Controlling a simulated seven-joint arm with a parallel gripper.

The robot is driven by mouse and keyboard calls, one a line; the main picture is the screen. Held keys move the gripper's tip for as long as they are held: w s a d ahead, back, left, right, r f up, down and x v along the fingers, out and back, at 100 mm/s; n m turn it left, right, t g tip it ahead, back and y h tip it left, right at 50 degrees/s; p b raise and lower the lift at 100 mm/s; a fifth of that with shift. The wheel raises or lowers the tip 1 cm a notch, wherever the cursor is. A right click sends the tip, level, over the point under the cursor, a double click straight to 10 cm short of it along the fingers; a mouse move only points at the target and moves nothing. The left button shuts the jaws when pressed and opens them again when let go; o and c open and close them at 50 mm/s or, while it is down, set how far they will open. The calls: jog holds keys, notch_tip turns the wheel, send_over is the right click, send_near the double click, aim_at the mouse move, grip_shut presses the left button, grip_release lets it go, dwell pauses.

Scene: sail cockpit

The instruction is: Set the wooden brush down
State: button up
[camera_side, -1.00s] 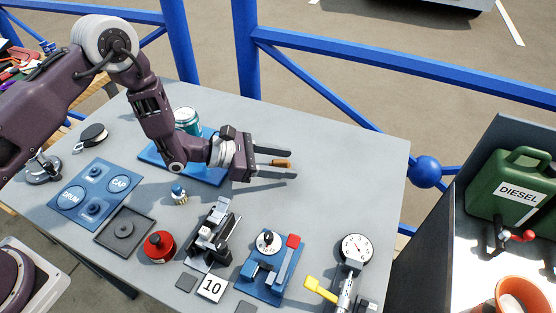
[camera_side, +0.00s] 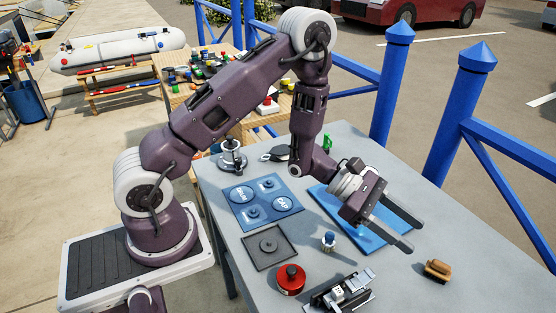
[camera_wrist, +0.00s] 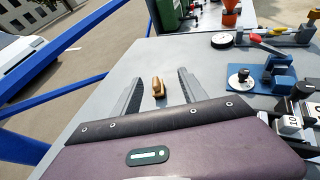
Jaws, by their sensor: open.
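The wooden brush (camera_side: 437,270) lies on the grey tabletop (camera_side: 385,285) at the lower right of the side view, clear of my gripper. My gripper (camera_side: 411,237) is open and empty, its two long fingers pointing towards the brush from the left. In the wrist view, the brush (camera_wrist: 158,88) appears between the two spread fingers (camera_wrist: 160,78), with table surface visible on both sides of it. Its underside is hidden.
A blue mat (camera_side: 335,215) lies under my wrist. A small blue-topped brush (camera_side: 329,240), a red canister (camera_side: 291,279) and a black-and-silver fixture (camera_side: 342,290) stand nearby. The wrist view shows a blue fixture (camera_wrist: 262,75) at right. Bare table surrounds the wooden brush.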

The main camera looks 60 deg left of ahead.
jog(key=s+d+r+m+g, duration=0.4)
jog(key=s+r+m+g, duration=0.3)
jog(key=s+r+m, duration=0.85)
jog(key=s+a+r+m+t+y, duration=0.1)
jog(key=s+a+m+t+y, duration=0.2)
jog(key=s+a+y, duration=0.3)
jog(key=s+a+r+m+t+y, duration=0.2)
jog(key=s+a+m+t+y, duration=0.1)
jog(key=a, duration=0.8)
jog(key=s+m+y, duration=0.1)
jog(key=s+y, duration=0.1)
jog(key=y, duration=0.1)
jog(key=shift+s+a+r, duration=0.15)
jog(key=shift+s+a, duration=0.25)
